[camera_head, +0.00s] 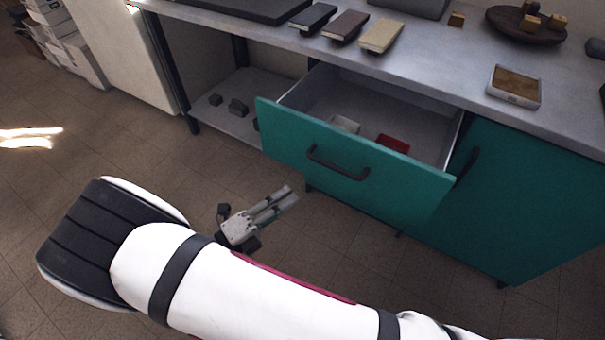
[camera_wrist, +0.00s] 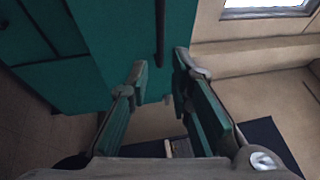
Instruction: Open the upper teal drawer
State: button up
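The upper teal drawer (camera_head: 350,170) stands pulled out from under the grey counter in the head view, its inside in sight. Its dark bar handle (camera_head: 338,168) sits on the front and nothing holds it. My gripper (camera_head: 290,195) is in front of and below the drawer front, to the left of the handle, apart from it. In the wrist view my gripper (camera_wrist: 160,65) has its two fingers apart with nothing between them. A teal front (camera_wrist: 115,45) and a dark handle (camera_wrist: 160,35) show beyond the fingertips; I cannot tell which handle it is.
A white item (camera_head: 345,124) and a red item (camera_head: 393,143) lie in the drawer. A teal door (camera_head: 520,200) is right of it. An open shelf (camera_head: 235,105) with small dark objects is at left. Books (camera_head: 347,26) and a tray (camera_head: 514,86) are on the counter (camera_head: 440,75).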

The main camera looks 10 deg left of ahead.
aim_at(331, 168)
jog(key=b+x, duration=0.1)
jog(key=x, duration=1.2)
jog(key=shift+w+r, duration=0.1)
jog(key=shift+w, duration=0.05)
grip_shut()
